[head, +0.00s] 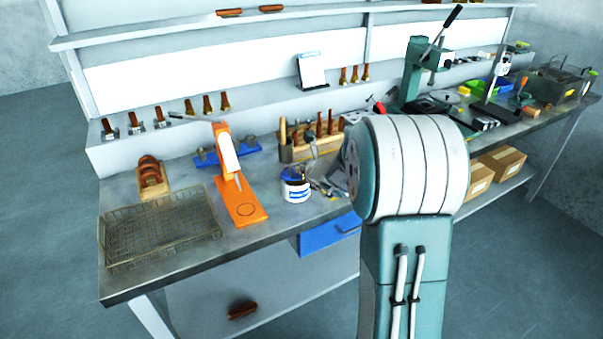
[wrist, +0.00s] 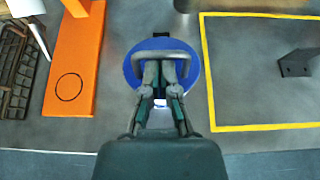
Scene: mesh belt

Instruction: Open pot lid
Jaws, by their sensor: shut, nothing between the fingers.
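The pot (head: 296,192) is white with a blue band and stands upright on the workbench, right of the orange stand. Its blue lid (wrist: 133,68) is seen from above in the wrist view, with a grey arched handle (wrist: 164,53) across it.
An orange stand (head: 243,205) and a wire mesh tray (head: 160,230) are left of the pot. A wooden tool holder (head: 318,146) is behind it. The bench's front edge is close.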

